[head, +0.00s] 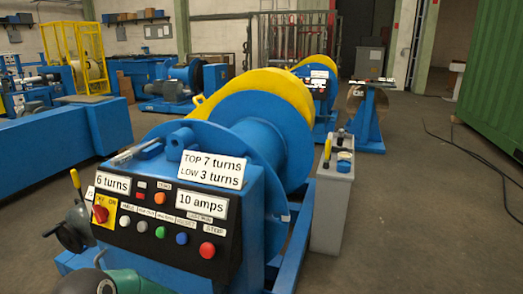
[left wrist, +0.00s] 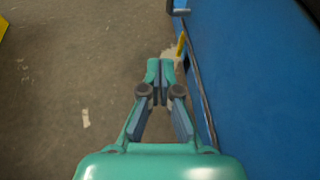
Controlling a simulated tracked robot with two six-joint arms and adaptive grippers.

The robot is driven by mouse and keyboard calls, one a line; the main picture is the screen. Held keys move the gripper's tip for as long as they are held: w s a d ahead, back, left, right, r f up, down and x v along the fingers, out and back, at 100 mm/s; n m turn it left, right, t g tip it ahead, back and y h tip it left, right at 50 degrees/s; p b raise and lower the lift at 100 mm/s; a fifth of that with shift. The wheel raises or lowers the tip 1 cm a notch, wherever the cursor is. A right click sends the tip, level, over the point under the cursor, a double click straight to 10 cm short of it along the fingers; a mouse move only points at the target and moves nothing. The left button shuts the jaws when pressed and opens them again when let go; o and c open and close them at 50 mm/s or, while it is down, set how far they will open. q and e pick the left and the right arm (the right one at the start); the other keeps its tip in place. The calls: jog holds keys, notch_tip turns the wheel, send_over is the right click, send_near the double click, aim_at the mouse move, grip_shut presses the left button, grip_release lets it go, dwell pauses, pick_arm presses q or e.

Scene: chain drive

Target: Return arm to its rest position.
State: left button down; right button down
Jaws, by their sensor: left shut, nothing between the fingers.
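In the left wrist view my left gripper (left wrist: 160,66) is shut, its teal fingertips together with nothing between them. It hangs over bare floor, beside the blue side wall (left wrist: 255,85) of a machine. In the head view only a teal part of my arm (head: 130,281) shows at the bottom left, in front of the machine's control panel (head: 140,232). The left gripper itself cannot be made out there. My right gripper is in neither view.
The blue winding machine (head: 265,140) fills the middle. Its red switch (head: 100,214) and handwheel (head: 75,230) are near my arm. A grey control box (head: 333,205) stands to its right. A yellow lever (left wrist: 181,44) is by the wall.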

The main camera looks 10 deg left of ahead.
pick_arm(q)
jog(key=s+d+f+n+g+h, duration=0.4)
jog(key=s+d+f+h, duration=0.4)
jog(key=s+d+f, duration=0.7)
jog(key=s+d+n+h, duration=0.45)
jog(key=d+n, duration=0.25)
jog(key=d, duration=0.5)
jog(key=s+d+n+h, duration=0.3)
jog(key=d+n+h, duration=0.3)
jog(key=d, duration=0.6)
notch_tip(320, 180, up, 27)
jog(key=n+t+y+p, duration=0.1)
jog(key=n+p, duration=0.4)
jog(key=p, duration=2.1)
jog(key=shift+s+f+n+y+p, duration=0.15)
jog(key=shift+s+n+y+p, duration=0.2)
jog(key=shift+s+n, duration=0.05)
jog(key=shift+d, duration=0.15)
